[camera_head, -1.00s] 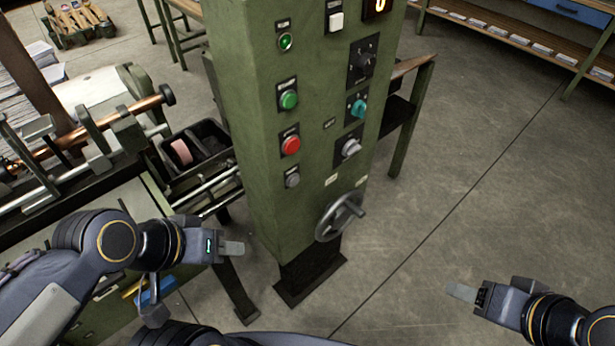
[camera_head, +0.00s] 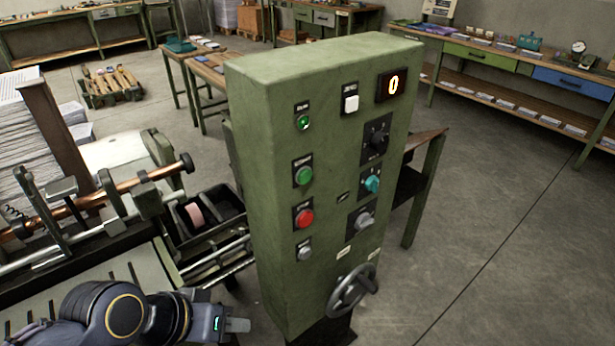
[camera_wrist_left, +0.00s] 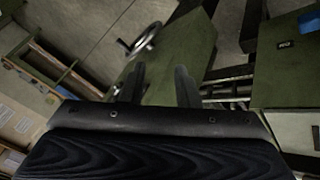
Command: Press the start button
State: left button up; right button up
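The green control panel (camera_head: 262,200) stands upright in the middle of the head view. A round green button (camera_head: 303,175) sits on its left column, with a label too small to read. Below it is a red button (camera_head: 304,217), and above it a small green light (camera_head: 303,122). My left gripper (camera_head: 238,325) is low, left of the panel's base, well below the green button and apart from it. In the left wrist view its two fingers (camera_wrist_left: 160,85) stand apart with nothing between them. My right gripper is out of view.
A machine with a copper-coloured shaft (camera_head: 110,195) fills the left. Floor to the right is clear.

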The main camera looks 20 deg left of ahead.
pick_arm(q)
grip_shut()
dwell(1.4)
